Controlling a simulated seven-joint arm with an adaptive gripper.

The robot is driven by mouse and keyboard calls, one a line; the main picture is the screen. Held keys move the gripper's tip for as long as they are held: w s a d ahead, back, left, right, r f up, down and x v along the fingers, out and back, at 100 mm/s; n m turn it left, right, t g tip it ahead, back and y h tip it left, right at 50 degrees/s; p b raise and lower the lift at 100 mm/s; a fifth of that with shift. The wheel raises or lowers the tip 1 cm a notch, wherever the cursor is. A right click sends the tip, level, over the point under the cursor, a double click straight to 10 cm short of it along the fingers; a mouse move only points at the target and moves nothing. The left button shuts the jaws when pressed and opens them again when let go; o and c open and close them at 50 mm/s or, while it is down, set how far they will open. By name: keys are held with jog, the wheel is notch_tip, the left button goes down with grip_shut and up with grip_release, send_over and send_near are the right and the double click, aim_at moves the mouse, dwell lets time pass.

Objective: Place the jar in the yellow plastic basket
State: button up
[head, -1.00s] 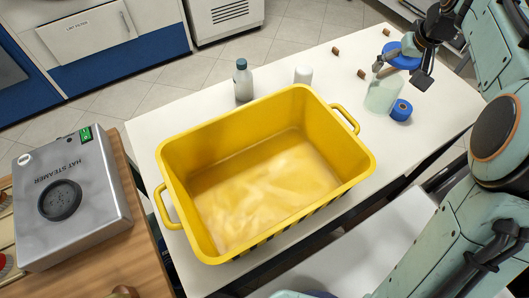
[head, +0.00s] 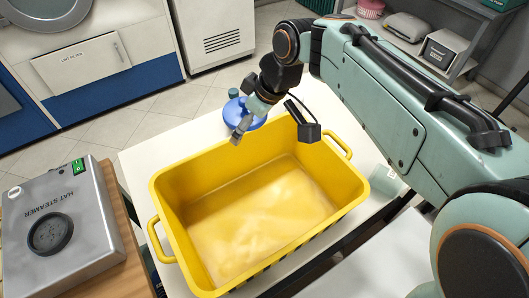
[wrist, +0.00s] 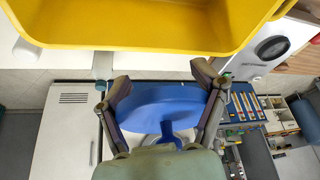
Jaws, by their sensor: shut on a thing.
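My gripper (head: 274,127) is shut on a blue round thing (head: 237,110), held at the far rim of the basket. In the wrist view the blue thing (wrist: 157,103) sits between both fingers, its underside hidden. A pale green, see-through container (head: 386,180) is at the table's right, beside the basket and partly behind my arm. I cannot tell whether it and the blue thing belong to one jar. The yellow plastic basket (head: 163,190) stands open on the table, and its visible inside is empty. Its yellow wall also shows in the wrist view (wrist: 130,35).
A bottle (head: 233,92) shows its cap behind the blue thing. A hat steamer (head: 90,230) stands on a wooden surface at the left.

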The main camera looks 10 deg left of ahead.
jog(key=s+a+n, duration=0.1)
jog(key=s+a, duration=0.1)
jog(key=s, duration=0.1)
jog(key=s+a+n+g, duration=0.1)
jog(key=s+n, duration=0.1)
jog(key=s, duration=0.1)
jog(key=s+a+n, duration=0.2)
jog(key=s, duration=0.2)
jog(key=shift+s+a+f+g, duration=0.1)
jog(key=shift+a+f+g, duration=0.2)
jog(key=shift+g, duration=0.1)
jog(key=shift+s+a+n, duration=0.2)
jog(key=shift+s+n, duration=0.05)
jog(key=shift+s, duration=0.35)
jog(key=shift+s+a+n, duration=0.15)
jog(key=shift+s+n, duration=0.1)
jog(key=shift+s, duration=0.3)
jog(key=shift+c, duration=0.2)
jog(key=shift+s+f+g, duration=0.2)
jog(key=shift+g, duration=0.1)
notch_tip(320, 180, down, 11)
jog(key=shift+r, duration=0.15)
jog(key=shift+w, duration=0.1)
jog(key=shift+c, duration=0.2)
